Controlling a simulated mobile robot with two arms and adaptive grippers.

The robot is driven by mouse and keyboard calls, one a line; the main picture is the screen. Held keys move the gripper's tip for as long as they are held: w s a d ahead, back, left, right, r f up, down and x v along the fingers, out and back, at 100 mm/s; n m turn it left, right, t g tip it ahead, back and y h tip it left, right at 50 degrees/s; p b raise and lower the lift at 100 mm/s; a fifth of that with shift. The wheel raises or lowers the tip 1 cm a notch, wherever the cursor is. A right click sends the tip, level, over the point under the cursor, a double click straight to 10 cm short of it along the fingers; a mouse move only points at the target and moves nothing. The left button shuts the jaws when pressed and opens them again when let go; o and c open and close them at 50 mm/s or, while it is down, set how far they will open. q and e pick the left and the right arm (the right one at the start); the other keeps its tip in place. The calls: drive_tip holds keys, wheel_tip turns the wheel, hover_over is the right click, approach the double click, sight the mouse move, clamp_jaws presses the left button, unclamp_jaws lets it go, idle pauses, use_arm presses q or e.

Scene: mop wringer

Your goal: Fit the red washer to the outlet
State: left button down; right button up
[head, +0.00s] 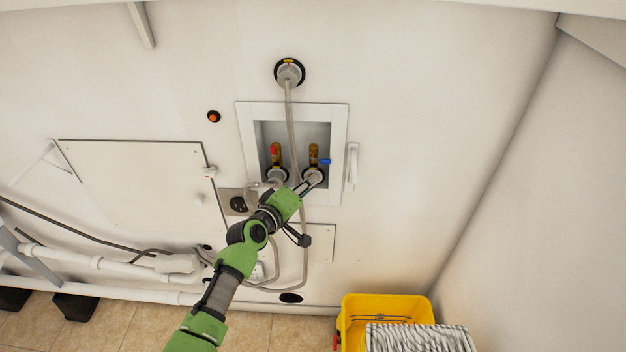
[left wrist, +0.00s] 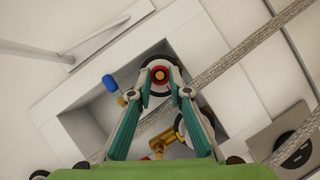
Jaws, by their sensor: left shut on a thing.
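The red washer (left wrist: 160,76) shows as a small red ring between the fingertips of my left gripper (left wrist: 162,80) in the left wrist view. The gripper is shut on it. Behind it is the blue-handled outlet (left wrist: 160,63), a pale fitting with a black ring around it. The washer is lined up with this outlet, but I cannot tell whether they touch. In the head view my left gripper (head: 308,185) reaches into the wall box at this right-hand outlet (head: 314,174). The washer cannot be made out there. My right gripper is not in view.
The recessed wall box (head: 341,125) also holds a red-handled valve (head: 275,152) on the left. A grey hose (head: 291,120) hangs across the box from the upper fitting (head: 290,73). A yellow mop bucket (head: 388,306) stands on the floor at right.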

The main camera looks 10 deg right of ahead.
use_arm(q)
drive_tip(key=c, duration=1.8)
unclamp_jaws()
drive_tip(key=v, duration=1.2)
drive_tip(key=s+a+f+m+g+y, duration=0.15)
drive_tip(key=s+a+f, duration=0.3)
drive_tip(key=f, duration=0.75)
drive_tip(key=s+a+f+g+y, duration=0.25)
drive_tip(key=s+f, duration=0.25)
drive_tip(key=f, duration=0.7)
drive_tip(key=s+a+f+m+g+y, duration=0.15)
drive_tip(key=s+a+f, duration=0.35)
drive_tip(key=f, duration=0.7)
drive_tip(key=s+a+f+m+g+y, duration=0.1)
drive_tip(key=s+a+f, duration=0.3)
drive_tip(key=s, duration=0.9)
drive_tip(key=s+a+f+m+g+y, duration=0.1)
drive_tip(key=s+a+f, duration=0.3)
drive_tip(key=s+f, duration=0.4)
drive_tip(key=s+a+f+m+g+y, duration=0.2)
drive_tip(key=s+f, duration=0.4)
drive_tip(key=s, duration=1.1)
drive_tip(key=shift+s+a+f+m+g, duration=0.15)
drive_tip(key=shift+a+g, duration=0.25)
drive_tip(key=shift+a, duration=0.2)
drive_tip(key=shift+s+a+f+m+g, duration=0.2)
drive_tip(key=shift+a+g, duration=0.15)
drive_tip(key=shift+a, duration=0.25)
